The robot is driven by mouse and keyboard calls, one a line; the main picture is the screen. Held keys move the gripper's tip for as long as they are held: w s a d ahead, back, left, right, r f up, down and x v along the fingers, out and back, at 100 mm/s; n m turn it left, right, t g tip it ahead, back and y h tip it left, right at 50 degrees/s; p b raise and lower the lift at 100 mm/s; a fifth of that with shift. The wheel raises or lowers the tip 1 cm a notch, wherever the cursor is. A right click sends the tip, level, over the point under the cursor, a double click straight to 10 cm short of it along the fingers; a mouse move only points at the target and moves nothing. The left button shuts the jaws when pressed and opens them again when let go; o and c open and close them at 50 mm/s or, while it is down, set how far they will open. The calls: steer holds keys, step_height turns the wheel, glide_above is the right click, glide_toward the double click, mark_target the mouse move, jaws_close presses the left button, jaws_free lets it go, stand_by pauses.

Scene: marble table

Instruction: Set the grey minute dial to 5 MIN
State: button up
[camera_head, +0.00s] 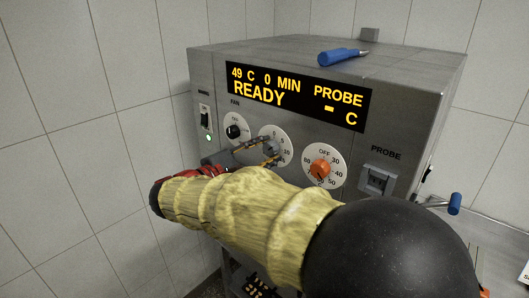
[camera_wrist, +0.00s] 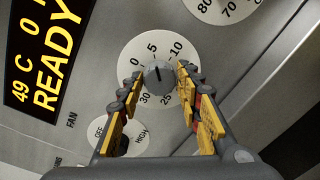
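The grey minute dial knob (camera_wrist: 160,76) sits on a white round plate numbered from 0 to 30; it also shows in the head view (camera_head: 272,146), partly covered by my fingers. A dark line on the knob points up, roughly toward the 5, though its exact reading is hard to tell. The display (camera_head: 297,97) reads 49 C, 0 MIN, READY. My gripper (camera_wrist: 163,83) is open, with one fingertip on each side of the knob and a small gap showing on both sides. It also shows in the head view (camera_head: 262,150).
The black fan dial (camera_head: 234,132) is left of the minute dial. The orange temperature dial (camera_head: 320,168) is to its right, with a probe socket (camera_head: 379,181) beyond. A blue-handled tool (camera_head: 343,57) lies on top of the steel oven (camera_head: 225,60). A green light (camera_head: 209,138) is lit.

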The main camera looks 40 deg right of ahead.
steer(key=o, duration=0.4)
steer(key=shift+c, duration=0.2)
steer(key=a, duration=1.2)
steer(key=shift+s+r, duration=0.25)
